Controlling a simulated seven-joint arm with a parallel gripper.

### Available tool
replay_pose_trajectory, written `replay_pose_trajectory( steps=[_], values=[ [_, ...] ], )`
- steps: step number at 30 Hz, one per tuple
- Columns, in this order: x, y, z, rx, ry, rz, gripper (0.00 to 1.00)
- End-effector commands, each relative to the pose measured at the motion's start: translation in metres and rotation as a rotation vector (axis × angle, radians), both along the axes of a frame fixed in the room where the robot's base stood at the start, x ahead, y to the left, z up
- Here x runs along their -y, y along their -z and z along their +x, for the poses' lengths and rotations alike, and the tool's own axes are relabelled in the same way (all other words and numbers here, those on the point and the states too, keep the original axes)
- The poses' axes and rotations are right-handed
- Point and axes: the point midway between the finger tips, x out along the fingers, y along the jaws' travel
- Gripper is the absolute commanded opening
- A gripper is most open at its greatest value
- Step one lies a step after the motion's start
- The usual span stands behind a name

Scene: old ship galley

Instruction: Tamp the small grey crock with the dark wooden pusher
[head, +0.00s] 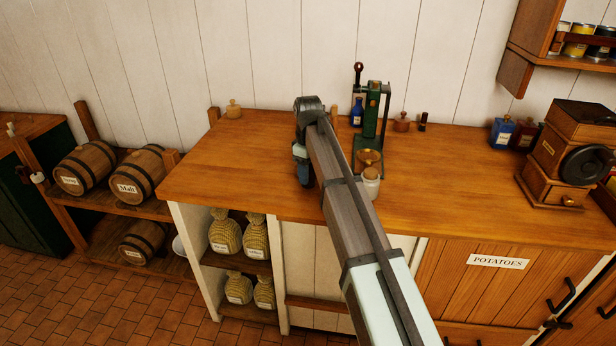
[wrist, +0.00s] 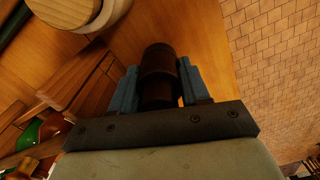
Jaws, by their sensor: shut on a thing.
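My gripper (head: 303,178) is over the counter, left of the green press. In the wrist view its blue fingers (wrist: 160,82) are shut on a dark brown, rounded cylinder, the dark wooden pusher (wrist: 158,65). The pusher cannot be made out in the head view. A small pale grey crock (head: 371,188) with a tan top stands at the foot of the press, to the right of my gripper and partly behind my arm. What looks like the same crock shows cut off at the top left of the wrist view (wrist: 112,12). Pusher and crock are apart.
The green press (head: 369,130) with a brass bowl stands behind the crock. A blue bottle (head: 357,112), a pinkish lidded pot (head: 402,122) and a small dark cylinder (head: 423,122) stand near the wall. A grinder (head: 575,150) is at right. The counter's left part (head: 235,160) is mostly clear.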

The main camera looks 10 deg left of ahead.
Motion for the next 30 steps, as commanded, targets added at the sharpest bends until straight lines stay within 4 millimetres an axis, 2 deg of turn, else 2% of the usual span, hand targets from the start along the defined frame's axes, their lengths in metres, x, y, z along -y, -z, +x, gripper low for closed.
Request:
replay_pose_trajectory(
  steps=[9, 14, 17, 20, 23, 30],
  values=[
    [-0.001, -0.057, 0.001, 0.001, 0.000, 0.001, 0.09],
    [0.001, -0.074, 0.001, 0.000, 0.002, 0.000, 0.09],
    [0.008, -0.081, 0.004, 0.000, 0.011, 0.000, 0.09],
    [0.024, -0.086, 0.010, 0.000, 0.033, 0.000, 0.09],
    [0.048, -0.091, 0.018, 0.000, 0.065, 0.000, 0.09],
    [0.122, -0.112, 0.029, 0.000, 0.159, 0.001, 0.09]
  ],
)
